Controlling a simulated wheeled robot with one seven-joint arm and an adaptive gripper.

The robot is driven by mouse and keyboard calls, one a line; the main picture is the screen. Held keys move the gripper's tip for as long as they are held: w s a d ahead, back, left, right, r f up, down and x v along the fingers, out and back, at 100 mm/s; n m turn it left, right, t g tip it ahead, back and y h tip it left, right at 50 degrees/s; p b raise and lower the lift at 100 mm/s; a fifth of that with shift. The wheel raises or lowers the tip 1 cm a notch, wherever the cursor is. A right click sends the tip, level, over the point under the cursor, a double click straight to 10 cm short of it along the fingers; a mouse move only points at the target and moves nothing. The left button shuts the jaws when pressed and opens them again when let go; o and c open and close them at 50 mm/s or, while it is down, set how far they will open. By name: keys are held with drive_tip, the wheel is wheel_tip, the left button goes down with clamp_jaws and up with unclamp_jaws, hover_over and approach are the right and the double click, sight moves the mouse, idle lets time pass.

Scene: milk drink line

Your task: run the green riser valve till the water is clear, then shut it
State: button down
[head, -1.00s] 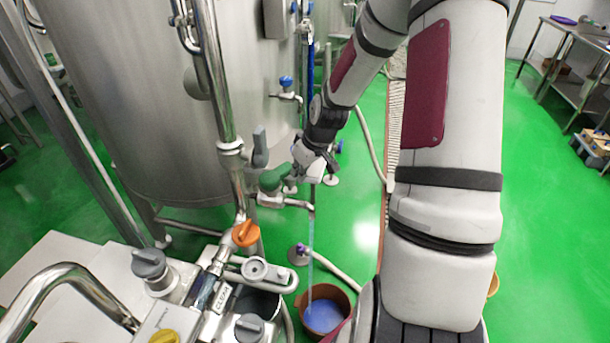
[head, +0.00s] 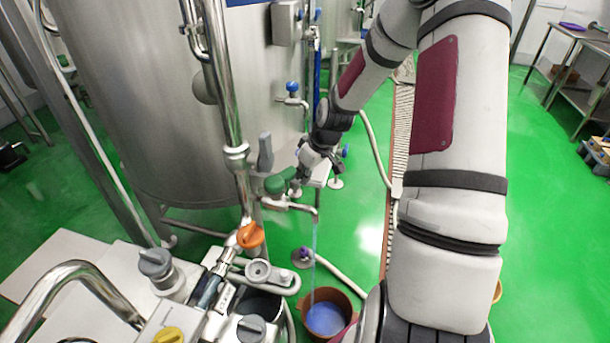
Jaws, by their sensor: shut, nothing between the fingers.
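The green riser valve (head: 275,185) sits on a small steel branch off the vertical pipe, beside the big tank. Its spout (head: 300,207) points down to the right. A thin pale-blue stream (head: 314,250) runs from the spout into an orange-brown bucket (head: 347,303) on the floor. The water in the bucket (head: 325,319) looks blue. My gripper (head: 296,182) is shut and empty, close to the right of the green handle. I cannot tell whether it touches the handle, and its fingertips are small and partly hidden.
An orange valve handle (head: 250,235) and a grey lever (head: 265,150) are near the green valve. A blue-handled tap (head: 292,88) is on the tank (head: 150,110). A pale hose (head: 345,278) lies behind the bucket. Green floor (head: 545,230) is open to the right.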

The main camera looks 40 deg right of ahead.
drive_tip(key=shift+w, duration=0.15)
drive_tip(key=shift+w+d+n+y+p, duration=0.3)
drive_tip(key=shift+w+n+p, duration=0.25)
drive_tip(key=shift+w+n, duration=0.3)
drive_tip(key=shift+w+d+n+y+p, duration=0.15)
drive_tip(key=shift+w+n+y+p, duration=0.3)
drive_tip(key=shift+w+n, duration=0.4)
drive_tip(key=shift+s, duration=0.1)
